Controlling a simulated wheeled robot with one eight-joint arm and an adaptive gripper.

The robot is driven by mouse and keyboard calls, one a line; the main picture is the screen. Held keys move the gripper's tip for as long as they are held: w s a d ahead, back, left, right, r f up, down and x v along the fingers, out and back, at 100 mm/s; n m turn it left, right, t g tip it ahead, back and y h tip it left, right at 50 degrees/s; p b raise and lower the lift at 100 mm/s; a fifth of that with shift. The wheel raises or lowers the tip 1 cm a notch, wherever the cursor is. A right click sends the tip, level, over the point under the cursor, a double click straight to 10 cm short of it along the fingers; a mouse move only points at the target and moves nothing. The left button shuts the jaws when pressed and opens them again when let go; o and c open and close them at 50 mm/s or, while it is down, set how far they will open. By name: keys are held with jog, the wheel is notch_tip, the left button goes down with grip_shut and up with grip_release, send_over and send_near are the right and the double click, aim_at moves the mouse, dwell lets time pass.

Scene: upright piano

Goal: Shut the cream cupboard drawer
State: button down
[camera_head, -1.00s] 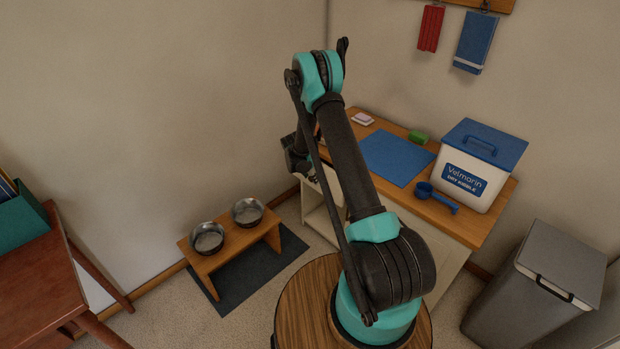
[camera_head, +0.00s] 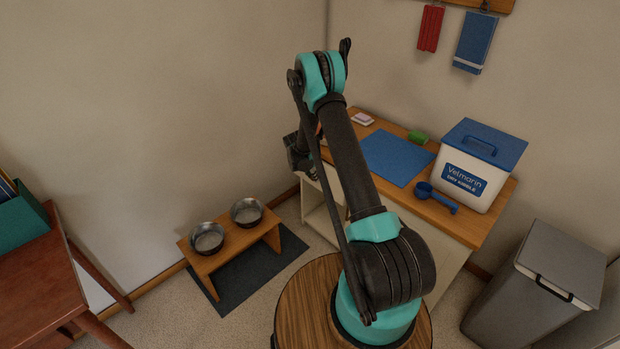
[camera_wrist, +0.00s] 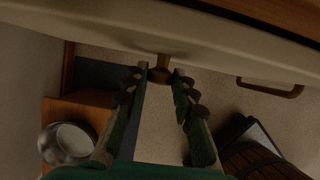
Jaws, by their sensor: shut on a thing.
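The cream cupboard (camera_head: 448,262) with a wooden top stands against the back wall. In the wrist view the cream drawer front (camera_wrist: 130,37) crosses the top of the picture, with a brown knob (camera_wrist: 161,66) on it. My gripper (camera_wrist: 160,75) has its two green, dark-padded fingers on either side of this knob and is shut on it. In the head view my arm hides much of the drawer and my gripper's fingertips. How far the drawer stands out is hard to tell.
A brown bar handle (camera_wrist: 270,88) shows to the right in the wrist view. A low wooden stand (camera_head: 232,252) with two metal bowls is left of the cupboard. A white kibble bin (camera_head: 470,172) stands on top, and a grey trash bin (camera_head: 545,290) is at right.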

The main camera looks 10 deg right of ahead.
aim_at(317, 172)
jog(key=shift+w+d, duration=0.9)
jog(key=shift+d, duration=0.3)
jog(key=c, duration=1.2)
grip_release()
jog(key=shift+d, duration=0.1)
jog(key=v, duration=1.2)
jog(key=shift+r, duration=0.1)
